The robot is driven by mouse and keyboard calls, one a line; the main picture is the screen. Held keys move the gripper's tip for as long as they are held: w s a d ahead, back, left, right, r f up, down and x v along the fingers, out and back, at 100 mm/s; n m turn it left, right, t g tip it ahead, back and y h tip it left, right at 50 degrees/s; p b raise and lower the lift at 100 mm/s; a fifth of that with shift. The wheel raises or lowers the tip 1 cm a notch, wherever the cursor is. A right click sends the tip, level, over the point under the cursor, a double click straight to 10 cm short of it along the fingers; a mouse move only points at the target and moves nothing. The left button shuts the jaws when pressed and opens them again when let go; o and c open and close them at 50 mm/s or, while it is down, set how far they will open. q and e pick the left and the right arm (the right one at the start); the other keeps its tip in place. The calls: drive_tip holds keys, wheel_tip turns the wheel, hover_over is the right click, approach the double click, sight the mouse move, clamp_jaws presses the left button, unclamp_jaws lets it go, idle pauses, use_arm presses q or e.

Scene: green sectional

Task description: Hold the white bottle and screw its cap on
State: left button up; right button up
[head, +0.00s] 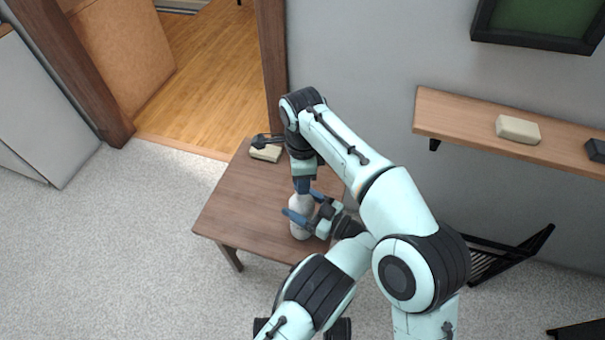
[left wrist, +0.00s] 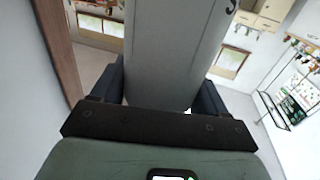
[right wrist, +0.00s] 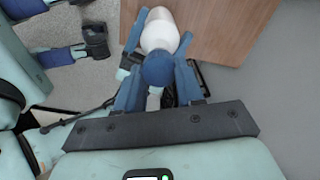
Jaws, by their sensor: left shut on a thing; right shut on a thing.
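The white bottle (head: 299,228) is upright over the front part of the brown table (head: 250,215). My left gripper (head: 299,204) is shut on its side, and the bottle's pale wall (left wrist: 165,50) fills the space between the fingers in the left wrist view. My right gripper (head: 302,189) points straight down above the bottle, shut on the dark blue cap (right wrist: 158,70). The white bottle (right wrist: 159,30) shows just beyond the cap in the right wrist view. The cap is in line with the bottle's top; I cannot tell how far it is seated. Whether the bottle's base touches the table is unclear.
A pale yellow block (head: 266,152) lies at the table's back corner, near my right arm's wrist. A wooden wall shelf (head: 460,115) holds another pale block (head: 517,129). A dark rack (head: 510,255) stands by the wall. The table's left part is clear.

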idle(0.4)
drive_tip(key=shift+f, duration=0.85)
drive_tip(key=shift+f, duration=0.55)
use_arm(q)
clamp_jaws()
use_arm(e)
drive_tip(key=m, duration=0.5)
drive_tip(key=shift+m, duration=0.3)
drive_tip(key=m, duration=0.4)
drive_tip(key=shift+s, duration=0.1)
drive_tip(key=m, duration=0.3)
